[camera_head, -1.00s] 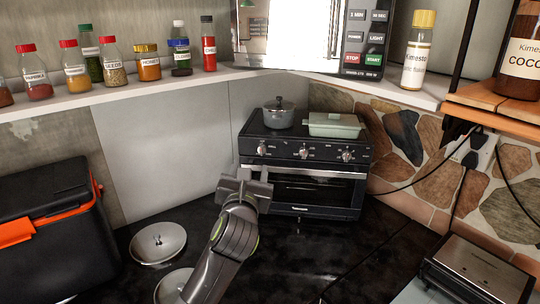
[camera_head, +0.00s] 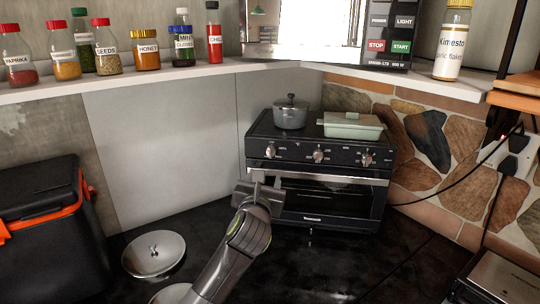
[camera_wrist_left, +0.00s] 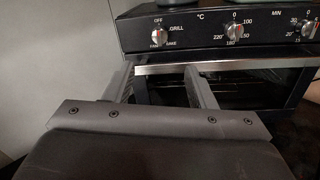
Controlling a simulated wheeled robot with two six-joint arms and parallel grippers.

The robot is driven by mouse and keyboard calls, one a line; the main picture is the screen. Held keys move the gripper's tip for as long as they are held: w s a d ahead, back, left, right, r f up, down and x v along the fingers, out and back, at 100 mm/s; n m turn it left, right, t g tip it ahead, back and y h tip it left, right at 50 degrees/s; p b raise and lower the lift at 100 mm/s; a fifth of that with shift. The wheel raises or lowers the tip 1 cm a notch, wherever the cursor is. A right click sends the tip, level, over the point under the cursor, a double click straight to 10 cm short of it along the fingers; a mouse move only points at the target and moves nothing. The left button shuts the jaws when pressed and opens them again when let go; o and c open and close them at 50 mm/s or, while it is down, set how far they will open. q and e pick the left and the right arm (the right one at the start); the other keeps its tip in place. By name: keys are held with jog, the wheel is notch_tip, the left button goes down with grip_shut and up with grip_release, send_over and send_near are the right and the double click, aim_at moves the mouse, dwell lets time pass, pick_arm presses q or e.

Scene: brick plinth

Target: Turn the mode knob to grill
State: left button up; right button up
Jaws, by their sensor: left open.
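The black toaster oven (camera_head: 330,208) stands in the corner with a row of knobs on its front panel. The mode knob (camera_head: 270,150) is the leftmost, and shows in the left wrist view (camera_wrist_left: 159,35) with OFF, GRILL, BAKE and FAN around it. I cannot tell for sure which mark it points to. My left gripper (camera_head: 264,181) is open and empty in front of the oven's left part. In the left wrist view its two fingers (camera_wrist_left: 159,80) reach toward the oven below the mode knob, apart from it. My right gripper is not in view.
The temperature knob (camera_wrist_left: 233,31) and timer knob (camera_wrist_left: 308,28) sit right of the mode knob. A handle bar (camera_wrist_left: 230,65) crosses the oven door. A pot (camera_head: 290,113) and a green dish (camera_head: 352,126) stand on top. A lid (camera_head: 153,254) lies on the dark counter at left.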

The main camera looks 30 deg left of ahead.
aim_at(270, 154)
pick_arm(q)
jog(key=p+x, duration=0.2)
jog(key=x, duration=1.2)
jog(key=shift+s+a+f+p, duration=0.1)
jog(key=shift+p, duration=0.2)
jog(key=c, duration=1)
jog(key=shift+o, duration=0.2)
jog(key=shift+m+p, duration=0.4)
jog(key=shift+p, duration=0.35)
jog(key=m+p, duration=0.1)
jog(key=p, duration=0.1)
jog(key=m+p, duration=0.4)
jog(key=shift+r, duration=0.25)
jog(key=shift+m+p, duration=0.4)
jog(key=shift+p, duration=0.1)
jog(key=m, duration=0.1)
jog(key=m+p, duration=0.1)
jog(key=shift+f+m+t, duration=0.2)
jog(key=shift+m+t, duration=0.1)
jog(key=shift+m, duration=0.1)
jog(key=m, duration=0.4)
jog(key=shift+a+m, duration=0.1)
jog(key=shift+m, duration=0.2)
